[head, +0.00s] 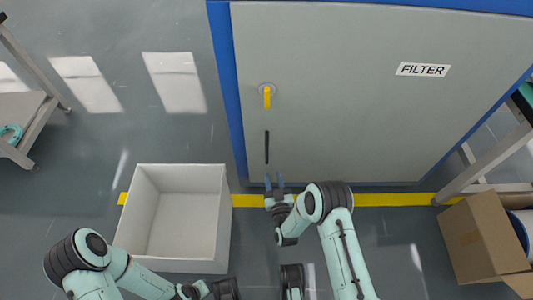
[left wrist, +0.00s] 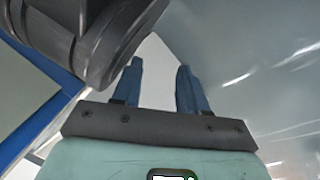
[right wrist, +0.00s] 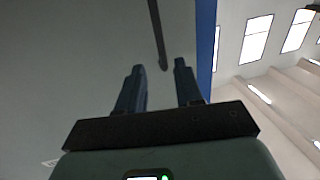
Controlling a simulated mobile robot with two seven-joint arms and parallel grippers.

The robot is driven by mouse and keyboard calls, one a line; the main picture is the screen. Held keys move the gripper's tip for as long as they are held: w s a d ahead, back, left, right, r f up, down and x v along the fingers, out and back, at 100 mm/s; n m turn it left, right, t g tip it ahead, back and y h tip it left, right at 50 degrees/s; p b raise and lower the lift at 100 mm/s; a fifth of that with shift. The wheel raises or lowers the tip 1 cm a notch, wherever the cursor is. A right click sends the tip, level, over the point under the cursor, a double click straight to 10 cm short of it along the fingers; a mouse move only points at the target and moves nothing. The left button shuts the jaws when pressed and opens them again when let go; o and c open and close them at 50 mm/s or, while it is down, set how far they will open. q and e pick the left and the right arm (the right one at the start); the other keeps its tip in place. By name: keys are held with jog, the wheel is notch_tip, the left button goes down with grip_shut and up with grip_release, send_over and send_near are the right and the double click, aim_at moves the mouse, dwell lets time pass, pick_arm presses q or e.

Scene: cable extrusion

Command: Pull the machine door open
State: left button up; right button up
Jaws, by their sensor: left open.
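The machine door (head: 350,120) is a large grey panel in a blue frame with a "FILTER" label, and it looks closed. A thin black vertical handle (head: 267,147) and a yellow turn knob (head: 267,97) sit near its left edge. My right gripper (head: 274,182) is open and empty, just below the black handle. In the right wrist view the handle (right wrist: 158,35) lies just beyond the gap between the right fingertips (right wrist: 158,66), apart from them. My left gripper (left wrist: 160,66) is open and empty in the left wrist view; its fingers are not clear in the head view.
An empty white box (head: 180,208) stands on the floor left of my right gripper. A cardboard box (head: 480,240) stands at the lower right beside a metal frame (head: 490,155). A bench (head: 25,120) is at the far left.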

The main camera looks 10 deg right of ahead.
aim_at(267, 153)
jog(key=w+b, duration=0.3)
jog(key=w, duration=0.8)
jog(key=shift+b, duration=0.35)
pick_arm(q)
jog(key=s+a+f+g, duration=0.1)
jog(key=s+f+g, duration=0.2)
jog(key=s+f, duration=0.2)
jog(key=shift+s+n, duration=0.3)
jog(key=shift+s, duration=1.4)
pick_arm(e)
jog(key=shift+w, duration=0.85)
grip_shut()
